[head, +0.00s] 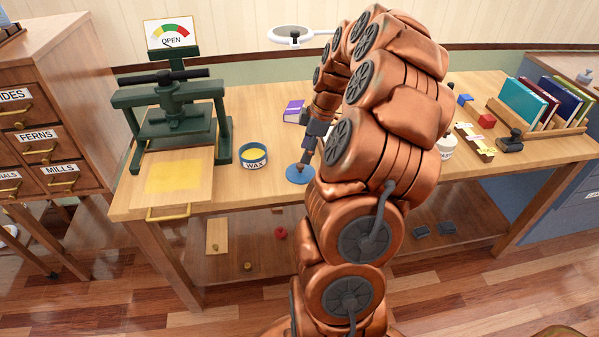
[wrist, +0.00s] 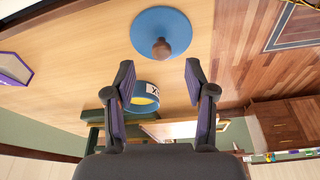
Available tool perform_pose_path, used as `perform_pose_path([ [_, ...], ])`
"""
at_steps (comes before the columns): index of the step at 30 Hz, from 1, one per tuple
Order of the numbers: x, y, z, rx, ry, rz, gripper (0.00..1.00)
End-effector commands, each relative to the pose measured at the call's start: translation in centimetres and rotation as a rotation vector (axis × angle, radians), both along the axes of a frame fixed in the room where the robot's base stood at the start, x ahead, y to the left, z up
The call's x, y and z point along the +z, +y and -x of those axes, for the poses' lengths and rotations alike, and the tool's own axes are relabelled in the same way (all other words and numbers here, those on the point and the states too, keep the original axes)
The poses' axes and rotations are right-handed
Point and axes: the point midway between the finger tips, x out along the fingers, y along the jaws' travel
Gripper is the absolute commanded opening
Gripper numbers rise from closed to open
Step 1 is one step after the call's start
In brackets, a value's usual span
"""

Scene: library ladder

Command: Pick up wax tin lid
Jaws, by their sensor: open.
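The wax tin lid (head: 299,174) is a blue disc lying on the wooden table near its front edge. In the wrist view the lid (wrist: 175,20) shows a brown knob (wrist: 161,48) and lies just beyond my fingertips. My gripper (wrist: 159,66) is open and empty, with its two fingers spread to either side of the knob's line. In the head view my gripper (head: 308,156) is above the lid and partly covers it. The open wax tin (head: 255,163), blue with yellow wax, stands left of the lid. It also shows in the wrist view (wrist: 146,87).
A green press (head: 175,115) stands on the table at left, behind a wooden board with a yellow patch. A purple book (head: 293,111) lies behind the lid. At right are a white cup (head: 446,148), small blocks and a book rack (head: 540,125).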

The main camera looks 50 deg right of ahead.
Motion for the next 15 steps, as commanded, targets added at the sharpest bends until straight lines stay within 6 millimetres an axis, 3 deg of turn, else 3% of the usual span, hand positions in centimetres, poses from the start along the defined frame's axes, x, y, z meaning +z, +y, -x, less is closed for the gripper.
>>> perform_pose_path([
  [8,-1.8,0.6,-0.4,0.0,0.005,-0.004,0.55],
  [15,-4.8,1.3,-1.1,-0.001,0.003,-0.003,0.55],
])
